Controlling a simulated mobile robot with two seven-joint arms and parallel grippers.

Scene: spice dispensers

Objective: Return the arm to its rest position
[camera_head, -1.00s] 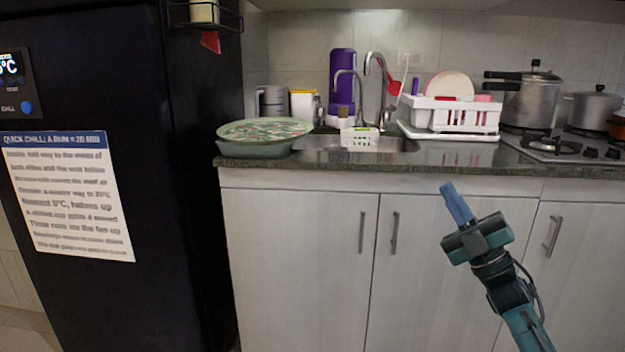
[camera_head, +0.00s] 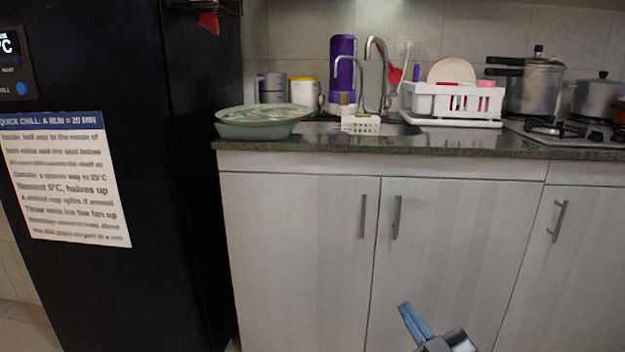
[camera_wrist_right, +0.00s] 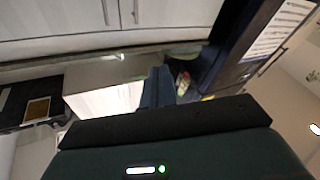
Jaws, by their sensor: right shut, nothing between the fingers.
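My right gripper (camera_head: 406,306) shows at the bottom of the head view, right of centre, in front of the lower cabinet doors. Its blue fingers are shut with nothing between them and point up and slightly left. Most of the right arm is out of the frame below. In the right wrist view the closed fingers (camera_wrist_right: 158,86) stand up from the dark gripper body. My left gripper is not in view.
A dark counter (camera_head: 400,144) runs over pale cabinets (camera_head: 300,260). On it are a covered green basin (camera_head: 262,122), a purple container (camera_head: 342,70), a white dish rack (camera_head: 452,102) and a steel pot (camera_head: 538,85). A black fridge (camera_head: 175,180) stands at left.

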